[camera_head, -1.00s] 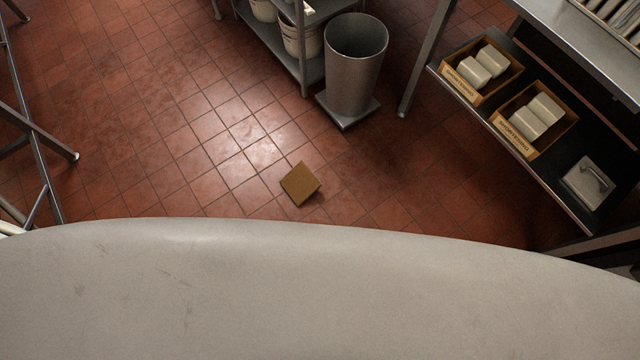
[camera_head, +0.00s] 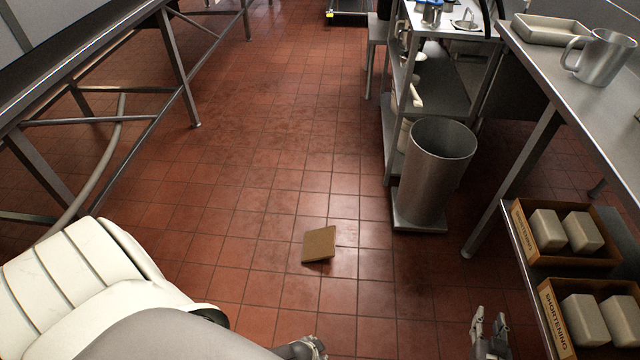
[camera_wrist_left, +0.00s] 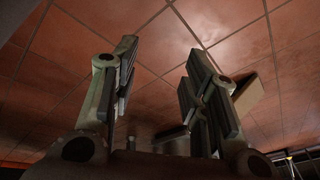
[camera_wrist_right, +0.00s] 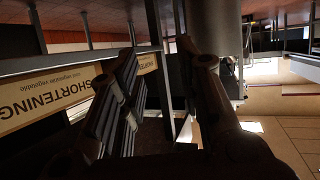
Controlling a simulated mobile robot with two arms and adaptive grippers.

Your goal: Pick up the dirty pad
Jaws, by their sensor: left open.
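The dirty pad (camera_head: 319,244) is a brown, square, flat piece on the red tiled floor, near the middle of the head view. In the left wrist view a brown pad (camera_wrist_left: 254,92) shows partly behind the right finger. My left gripper (camera_head: 310,347) is barely in view at the bottom edge, nearer to me than the pad. Its fingers (camera_wrist_left: 160,65) are apart with only floor tiles between them. My right gripper (camera_head: 489,322) is to the right of the pad and apart from it. Its fingers are spread and empty in the right wrist view (camera_wrist_right: 158,60).
A grey bin (camera_head: 433,172) stands right of the pad beside a metal shelf. Shortening boxes (camera_head: 566,233) sit on the lower shelf of the right-hand table. Metal table legs (camera_head: 178,80) stand at left. The floor around the pad is clear.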

